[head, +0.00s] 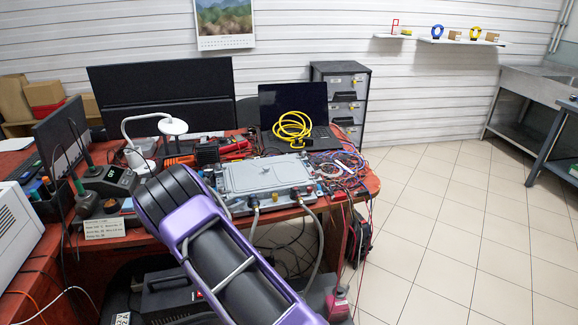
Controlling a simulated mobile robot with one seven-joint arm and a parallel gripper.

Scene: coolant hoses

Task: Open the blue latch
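A flat grey metal unit (262,174) lies on the red workbench (362,187). Two grey hoses (250,222) run from fittings on its front edge and hang down over the bench's front. Small coloured parts sit around the fittings, but they are too small to tell which one is the blue latch. My purple and black arm crosses the lower middle of the picture and covers the bench and floor left of the unit. My gripper is not visible, so its state and its distance from the latch do not show.
Tangled wires (345,165) lie right of the unit. A laptop (293,105) with a yellow cable coil (292,128) stands behind it. A white lamp (172,126), monitors and a soldering station (110,180) crowd the left. The tiled floor (450,215) at right is mostly clear.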

